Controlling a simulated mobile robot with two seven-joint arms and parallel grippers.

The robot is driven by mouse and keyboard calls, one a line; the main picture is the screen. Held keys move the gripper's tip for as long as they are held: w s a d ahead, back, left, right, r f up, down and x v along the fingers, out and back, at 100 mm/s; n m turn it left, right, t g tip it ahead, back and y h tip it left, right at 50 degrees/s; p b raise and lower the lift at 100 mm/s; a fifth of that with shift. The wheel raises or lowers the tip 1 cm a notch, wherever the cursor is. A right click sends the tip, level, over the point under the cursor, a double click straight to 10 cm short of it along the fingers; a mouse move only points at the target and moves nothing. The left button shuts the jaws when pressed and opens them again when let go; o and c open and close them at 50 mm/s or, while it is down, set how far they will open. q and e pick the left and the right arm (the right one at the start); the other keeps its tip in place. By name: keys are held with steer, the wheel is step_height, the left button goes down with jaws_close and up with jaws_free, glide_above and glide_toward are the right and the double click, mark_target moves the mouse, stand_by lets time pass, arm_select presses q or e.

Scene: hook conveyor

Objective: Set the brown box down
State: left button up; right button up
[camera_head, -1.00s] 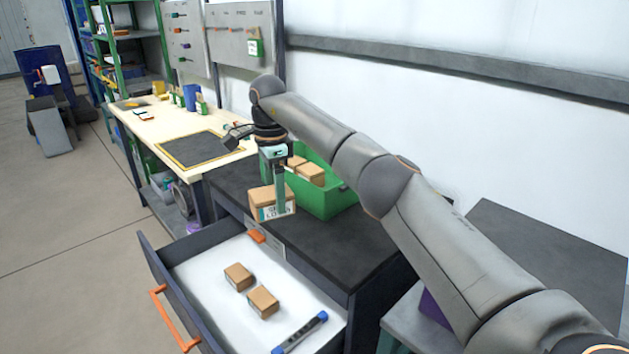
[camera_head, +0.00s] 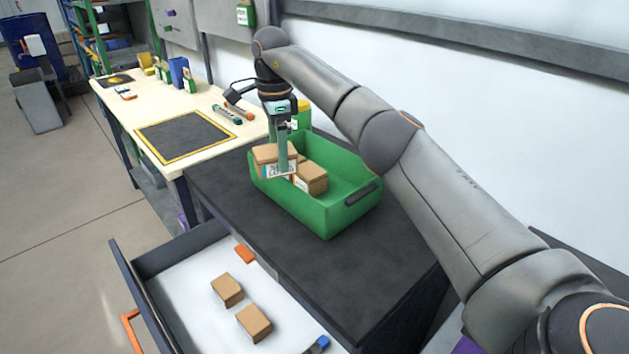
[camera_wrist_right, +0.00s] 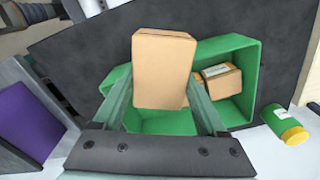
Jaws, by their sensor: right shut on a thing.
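My right gripper (camera_head: 281,150) is shut on a brown box (camera_head: 270,153) with a white label. In the right wrist view the held box (camera_wrist_right: 162,68) sits between the two fingers, over the green bin (camera_wrist_right: 243,86). In the head view the box is at the left end of the green bin (camera_head: 330,222); I cannot tell whether it touches anything inside. Another brown box (camera_head: 312,178) lies in the bin beside it, and it also shows in the right wrist view (camera_wrist_right: 222,80). My left gripper is not in view.
The bin stands on a dark cabinet top (camera_head: 220,185). Below it is an open drawer with two brown boxes (camera_head: 227,289) (camera_head: 254,323) and an orange handle (camera_head: 132,330). A wooden bench (camera_head: 160,105) stands behind. A yellow-capped bottle (camera_wrist_right: 290,133) is near the bin.

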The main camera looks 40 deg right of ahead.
steer(key=shift+w+d, duration=0.35)
steer(key=shift+d, duration=0.1)
steer(key=s+d+f, duration=0.2)
steer(key=d, duration=0.1)
steer(key=s+d+f, duration=0.2)
steer(key=d+f, duration=0.1)
steer(key=d, duration=0.1)
steer(key=s+d+f, duration=0.2)
steer(key=d+f, duration=0.1)
steer(key=d, duration=0.1)
steer(key=shift+f, duration=0.25)
steer(key=shift+s+d+f, duration=0.15)
steer(key=shift+d+f, duration=0.05)
steer(key=f, duration=0.3)
steer(key=shift+s+d+f, duration=0.1)
steer(key=shift+s+d, duration=0.1)
steer(key=shift+d, duration=0.1)
steer(key=shift+f, duration=0.35)
steer(key=shift+f, duration=0.1)
steer(key=o, duration=1.4)
steer(key=shift+c, duration=0.2)
